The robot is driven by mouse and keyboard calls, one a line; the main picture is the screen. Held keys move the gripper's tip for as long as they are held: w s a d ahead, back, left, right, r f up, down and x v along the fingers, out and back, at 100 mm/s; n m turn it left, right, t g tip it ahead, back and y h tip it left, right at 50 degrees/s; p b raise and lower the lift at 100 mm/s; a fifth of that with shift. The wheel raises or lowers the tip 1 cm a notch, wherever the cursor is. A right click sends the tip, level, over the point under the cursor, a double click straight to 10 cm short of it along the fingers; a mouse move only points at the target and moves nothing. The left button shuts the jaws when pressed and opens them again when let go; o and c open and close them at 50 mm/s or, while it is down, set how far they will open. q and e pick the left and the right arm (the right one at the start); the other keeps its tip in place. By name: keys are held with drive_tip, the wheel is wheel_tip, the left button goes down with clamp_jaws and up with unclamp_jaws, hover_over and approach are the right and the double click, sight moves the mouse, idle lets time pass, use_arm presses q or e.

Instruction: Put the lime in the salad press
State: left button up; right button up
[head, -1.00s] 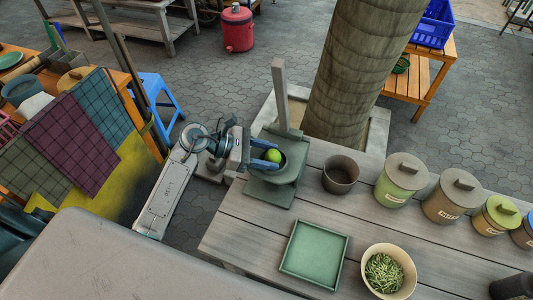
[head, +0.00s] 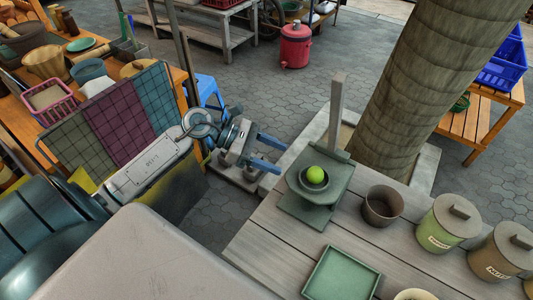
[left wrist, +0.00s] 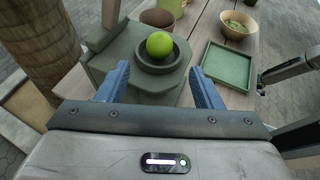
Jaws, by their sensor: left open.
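The bright green lime (head: 315,174) sits in the round dark green cup of the salad press (head: 298,208), a green stand with a tall grey upright at the table's corner. The lime also shows in the left wrist view (left wrist: 159,44), resting in the cup with its top above the rim. My left gripper (head: 279,159) is open and empty, left of the press and apart from it. In the left wrist view its blue fingers point towards the press, with the lime beyond and between them.
A brown cup (head: 382,206), a green lidded canister (head: 440,230) and a nuts canister (head: 497,255) stand right of the press. A square green tray (head: 342,275) lies in front. A thick trunk (head: 410,90) rises behind.

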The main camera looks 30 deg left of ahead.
use_arm(q)
drive_tip(key=shift+v, duration=0.85)
